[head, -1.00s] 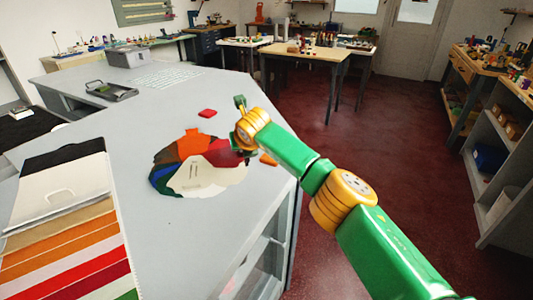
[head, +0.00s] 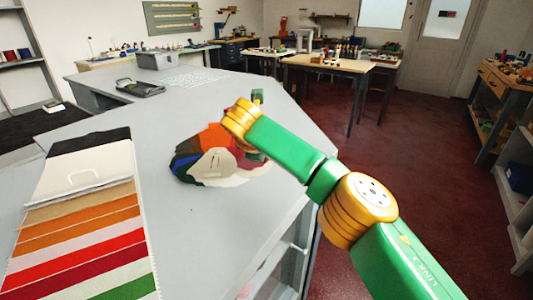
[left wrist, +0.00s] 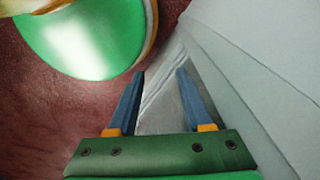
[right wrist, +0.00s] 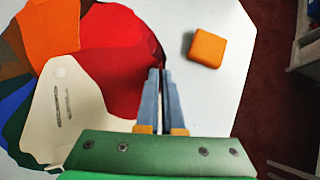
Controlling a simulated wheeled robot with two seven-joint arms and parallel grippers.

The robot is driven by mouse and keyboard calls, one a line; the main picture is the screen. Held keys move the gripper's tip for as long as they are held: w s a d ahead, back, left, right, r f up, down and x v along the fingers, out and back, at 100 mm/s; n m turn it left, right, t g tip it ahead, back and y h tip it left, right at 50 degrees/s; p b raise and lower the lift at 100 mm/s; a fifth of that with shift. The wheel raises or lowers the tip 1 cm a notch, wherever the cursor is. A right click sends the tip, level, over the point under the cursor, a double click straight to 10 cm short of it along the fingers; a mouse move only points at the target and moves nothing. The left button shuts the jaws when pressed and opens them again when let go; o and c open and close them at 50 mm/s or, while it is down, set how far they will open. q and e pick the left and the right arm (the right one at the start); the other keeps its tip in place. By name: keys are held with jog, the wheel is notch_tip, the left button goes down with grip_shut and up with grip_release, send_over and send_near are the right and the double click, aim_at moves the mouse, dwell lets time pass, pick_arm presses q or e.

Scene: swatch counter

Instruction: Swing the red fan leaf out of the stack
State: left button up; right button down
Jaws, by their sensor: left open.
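The red fan leaf (right wrist: 118,55) lies in a fanned stack between an orange leaf (right wrist: 48,32) and a cream leaf (right wrist: 62,112) with dark slots. In the head view the red leaf (head: 240,158) is mostly hidden behind my right arm. My right gripper (right wrist: 161,72) has its fingers close together at the leaf's right edge and appears shut on it; the exact contact is hard to see. My left gripper (left wrist: 160,72) is open and empty, beside grey panels with the dark red floor below. It is not in the head view.
An orange block (right wrist: 207,48) lies on the counter just right of the red leaf. A striped swatch board (head: 80,235) lies at the left. A dark tray (head: 140,88) and a grey box (head: 157,60) stand farther back. The counter's front middle is clear.

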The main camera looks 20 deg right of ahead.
jog(key=c, duration=1.3)
grip_release()
jog(key=shift+s, duration=0.1)
jog(key=b+v, duration=0.2)
jog(key=v, duration=0.4)
jog(key=shift+s+a+r, duration=0.1)
jog(key=shift+a+r, duration=0.05)
jog(key=shift+s+a+r, duration=0.1)
jog(key=shift+s+r, duration=0.1)
jog(key=shift+w, duration=0.1)
